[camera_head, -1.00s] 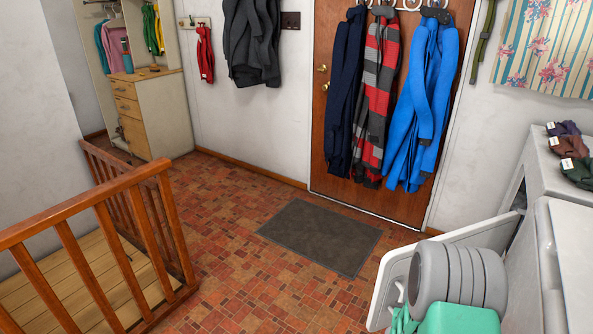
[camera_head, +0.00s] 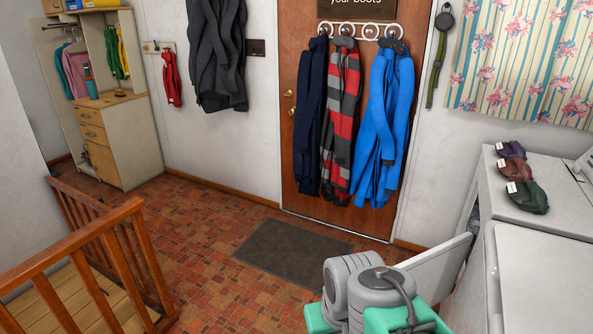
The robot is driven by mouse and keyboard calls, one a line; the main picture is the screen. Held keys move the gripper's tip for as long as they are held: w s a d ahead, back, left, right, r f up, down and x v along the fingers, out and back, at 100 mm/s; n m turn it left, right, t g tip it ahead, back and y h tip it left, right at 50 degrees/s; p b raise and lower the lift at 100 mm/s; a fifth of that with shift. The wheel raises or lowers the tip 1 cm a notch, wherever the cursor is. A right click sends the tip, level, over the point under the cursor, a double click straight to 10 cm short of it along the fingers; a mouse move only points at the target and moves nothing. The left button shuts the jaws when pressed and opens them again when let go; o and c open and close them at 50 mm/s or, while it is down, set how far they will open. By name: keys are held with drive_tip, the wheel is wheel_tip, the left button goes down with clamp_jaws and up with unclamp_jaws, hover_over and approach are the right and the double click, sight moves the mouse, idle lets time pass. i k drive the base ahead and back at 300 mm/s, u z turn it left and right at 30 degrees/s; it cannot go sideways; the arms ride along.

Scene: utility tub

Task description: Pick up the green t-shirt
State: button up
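A dark green folded or bunched cloth (camera_head: 526,197) with a small white tag lies on top of the white machine at the right. It is the nearest in a short row with a maroon one (camera_head: 515,171) and a dark purple one (camera_head: 511,150). I cannot tell for certain that it is a t-shirt. Brighter green and yellow clothes (camera_head: 118,53) hang in the open wardrobe at the far left. Grey and teal parts of my arm show at the bottom right, apart from the cloths. My gripper's fingers are not visible.
A white machine (camera_head: 545,265) stands at the right, with an open white door (camera_head: 440,268) behind my arm. Blue, striped and navy garments hang on the brown door. A wooden railing (camera_head: 95,225) stands at the left. The tiled floor around the grey mat (camera_head: 292,252) is clear.

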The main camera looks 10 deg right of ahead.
sight(528, 194)
drive_tip(key=u, duration=0.5)
drive_tip(key=i, duration=2.55)
drive_tip(key=z, duration=2.65)
drive_tip(key=i, duration=2.15)
drive_tip(key=z, duration=1.15)
